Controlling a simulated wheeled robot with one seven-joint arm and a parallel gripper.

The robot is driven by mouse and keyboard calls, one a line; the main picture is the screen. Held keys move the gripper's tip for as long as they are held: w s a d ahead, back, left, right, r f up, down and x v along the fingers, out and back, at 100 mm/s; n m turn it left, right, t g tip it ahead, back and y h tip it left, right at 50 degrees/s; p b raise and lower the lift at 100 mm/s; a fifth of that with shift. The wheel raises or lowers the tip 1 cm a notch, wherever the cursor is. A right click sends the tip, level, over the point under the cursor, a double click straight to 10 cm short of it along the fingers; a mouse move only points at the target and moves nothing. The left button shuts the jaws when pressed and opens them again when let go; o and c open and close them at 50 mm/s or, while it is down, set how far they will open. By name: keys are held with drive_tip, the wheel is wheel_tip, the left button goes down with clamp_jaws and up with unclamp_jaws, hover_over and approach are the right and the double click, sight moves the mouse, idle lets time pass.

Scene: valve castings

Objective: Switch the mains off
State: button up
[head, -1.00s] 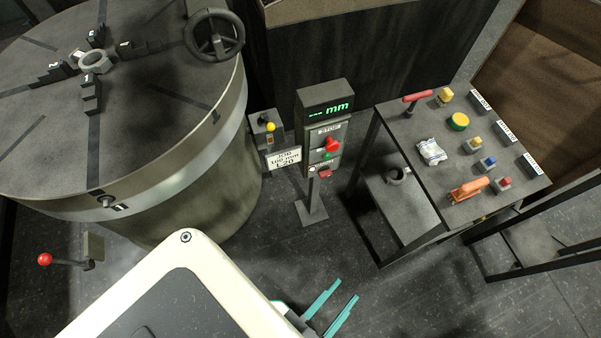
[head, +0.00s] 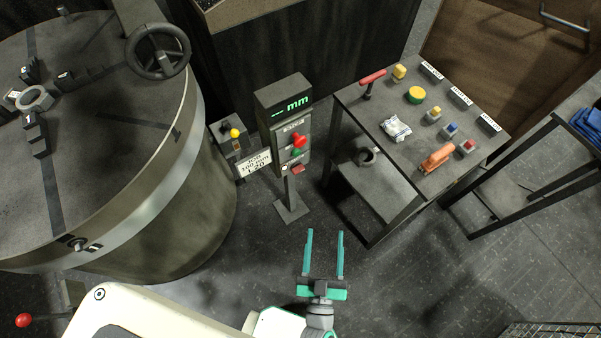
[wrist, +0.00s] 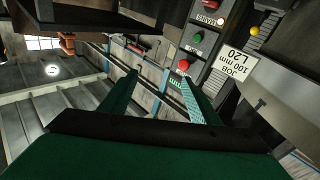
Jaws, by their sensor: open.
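The control pendant (head: 285,108) stands on a post, its display lit with green "mm". Its face carries a red mushroom button (head: 299,141), a green button below it and a red switch (head: 298,169) at the bottom. In the wrist view the pendant appears upside down at the upper right, with the red switch (wrist: 223,19) beside a label reading MAINS, then the green button (wrist: 198,37) and the red button (wrist: 183,65). My gripper (head: 325,238) is open and empty, below and in front of the pendant, apart from it. Its fingers also show in the wrist view (wrist: 158,82).
A large round machine table (head: 95,110) with a handwheel (head: 158,50) stands left. A job sign (head: 254,163) and a yellow-knobbed box (head: 233,140) sit beside the pendant. A bench (head: 445,125) with tools and coloured parts stands right. Floor between is clear.

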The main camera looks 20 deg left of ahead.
sight(300, 171)
drive_tip(key=w+a+f+n+g+y, duration=0.3)
drive_tip(key=w+f+g+y, duration=0.15)
drive_tip(key=w+f, duration=0.35)
drive_tip(key=w+a+f+n+g+y, duration=0.35)
drive_tip(key=w+f+y, duration=0.2)
drive_tip(key=w, duration=0.35)
drive_tip(key=x, duration=0.7)
drive_tip(key=f+x, duration=0.1)
drive_tip(key=x, duration=0.3)
drive_tip(key=shift+w+a, duration=0.1)
drive_tip(key=shift+w, duration=0.3)
drive_tip(key=shift+c, duration=0.7)
drive_tip(key=c, duration=0.9)
